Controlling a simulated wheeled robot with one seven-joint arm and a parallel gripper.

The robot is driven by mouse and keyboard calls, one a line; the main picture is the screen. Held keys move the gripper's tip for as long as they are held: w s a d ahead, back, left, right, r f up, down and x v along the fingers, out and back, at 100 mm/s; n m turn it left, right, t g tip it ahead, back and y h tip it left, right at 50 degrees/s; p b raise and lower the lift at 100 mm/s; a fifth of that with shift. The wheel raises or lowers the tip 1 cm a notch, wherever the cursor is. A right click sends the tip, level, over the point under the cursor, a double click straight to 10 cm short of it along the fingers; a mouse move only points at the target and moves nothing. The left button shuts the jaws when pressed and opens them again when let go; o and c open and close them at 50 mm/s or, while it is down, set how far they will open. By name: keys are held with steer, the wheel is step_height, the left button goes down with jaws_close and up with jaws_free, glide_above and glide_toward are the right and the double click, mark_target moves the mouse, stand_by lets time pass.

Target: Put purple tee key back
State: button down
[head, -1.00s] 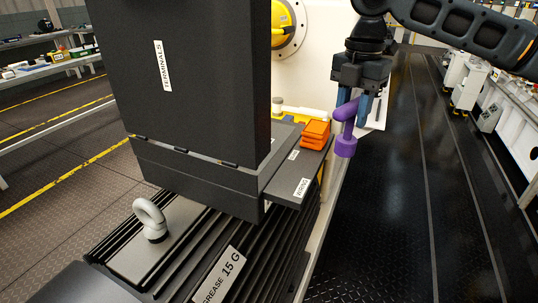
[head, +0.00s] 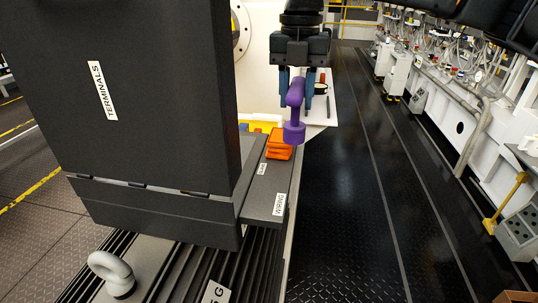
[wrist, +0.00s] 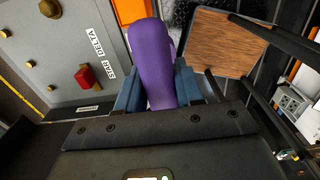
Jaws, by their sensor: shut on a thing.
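The purple tee key (head: 294,112) is held by my gripper (head: 297,92) in the head view. Its handle lies between the blue fingers, and its thick round end hangs down, in front of the white shelf. In the wrist view the purple tee key (wrist: 152,60) fills the space between the blue fingers of my gripper (wrist: 153,88), and its lower end is hidden. The key is held in the air beside the small dark ledge with the "WIRING" label (head: 279,204). I cannot tell from these frames where the key's own place is.
The large dark terminals box (head: 140,90) stands at left. A white shelf (head: 322,110) with small items is behind my gripper. The floor aisle (head: 360,200) at right is clear.

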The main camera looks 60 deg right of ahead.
steer(key=shift+w+a+f+p, duration=0.2)
steer(key=shift+a+f, duration=1.05)
steer(key=shift+f, duration=0.1)
steer(key=shift+w+a+f+p, duration=0.2)
steer(key=shift+w+a+f, duration=0.05)
steer(key=shift+a+f, duration=1.1)
steer(key=shift+w+a+f+p, duration=0.2)
steer(key=shift+a+f, duration=0.95)
steer(key=shift+f, duration=0.25)
steer(key=c, duration=0.7)
jaws_free()
steer(key=shift+w+f+b, duration=0.1)
steer(key=shift+f+b, duration=0.25)
steer(key=shift+b, duration=0.35)
steer(key=r, duration=0.8)
steer(key=shift+w+a+r, duration=0.1)
steer(key=shift+w+a, duration=0.1)
steer(key=shift+w, duration=0.05)
